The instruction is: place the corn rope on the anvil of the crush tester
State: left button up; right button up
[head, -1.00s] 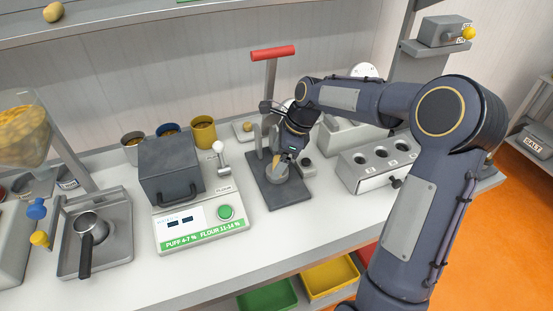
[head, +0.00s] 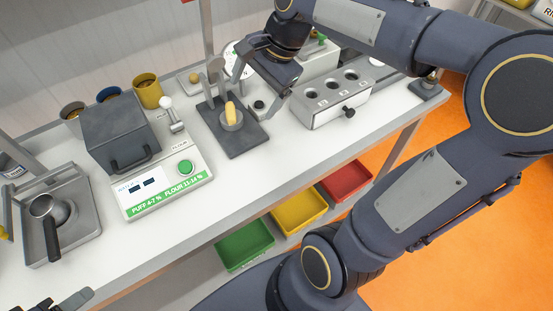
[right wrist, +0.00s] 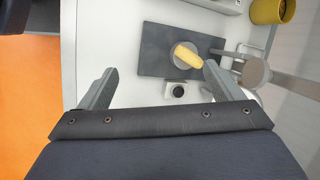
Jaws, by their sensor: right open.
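The yellow corn rope (head: 230,111) rests on the round grey anvil (head: 233,124) of the crush tester, above its dark base plate (head: 240,146). In the right wrist view the corn rope (right wrist: 187,55) lies across the anvil, apart from my fingers. My right gripper (head: 259,87) is open and empty, to the right of the anvil and above the bench. Its two fingers (right wrist: 160,72) are spread wide in the right wrist view. Part of my left gripper (head: 66,302) shows at the bottom left edge; its jaws are unclear.
A grey block with several round holes (head: 338,98) stands to the right of the tester. A green-buttoned meter (head: 170,182) with a dark box stands left. Cups, including a yellow one (head: 147,92), stand behind. Coloured bins (head: 300,211) sit below the bench.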

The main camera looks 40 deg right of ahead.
jog(key=s+a+f+n+t, duration=0.1)
jog(key=s+a+f+n, duration=0.1)
jog(key=s+n, duration=0.4)
jog(key=s+a+f+n+t, duration=0.1)
jog(key=s+a+f+n, duration=0.2)
jog(key=s, duration=0.7)
notch_tip(320, 180, down, 2)
jog(key=n, duration=0.4)
jog(key=shift+a+f+n, duration=0.15)
jog(key=shift+a+n, duration=0.05)
jog(key=shift+n, duration=0.1)
